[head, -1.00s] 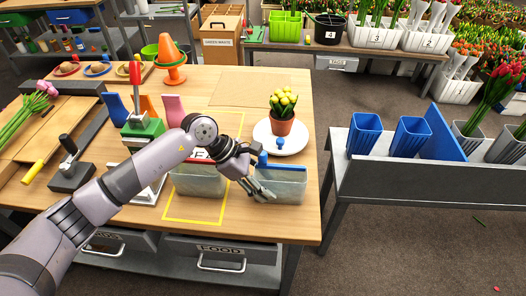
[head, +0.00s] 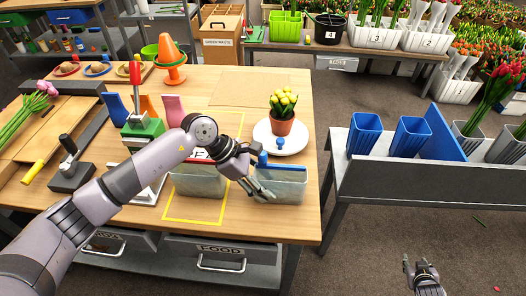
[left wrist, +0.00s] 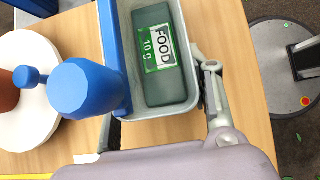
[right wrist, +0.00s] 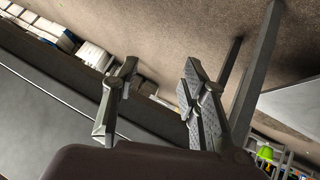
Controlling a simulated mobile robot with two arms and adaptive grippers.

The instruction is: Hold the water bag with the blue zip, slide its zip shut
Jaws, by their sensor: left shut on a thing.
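The water bag (head: 285,190) is a translucent grey, box-like pouch with a blue zip strip (head: 290,168) along its far edge. It stands near the table's front right. In the left wrist view its top is open, with a FOOD label (left wrist: 157,45) showing inside. A big blue knob (left wrist: 85,90) stands by the zip's near end, and it shows in the head view (head: 263,159). My left gripper (head: 262,190) is shut on the bag's left end, fingers on both sides. My right gripper (head: 422,274) is open and empty, low over the floor, right of the table.
A second translucent bag (head: 198,182) with a red part stands left of it, inside a yellow outline (head: 195,221). A white plate (head: 299,145) with potted yellow tulips (head: 283,112) is just behind. A grey stand (head: 430,178) with blue buckets is at right.

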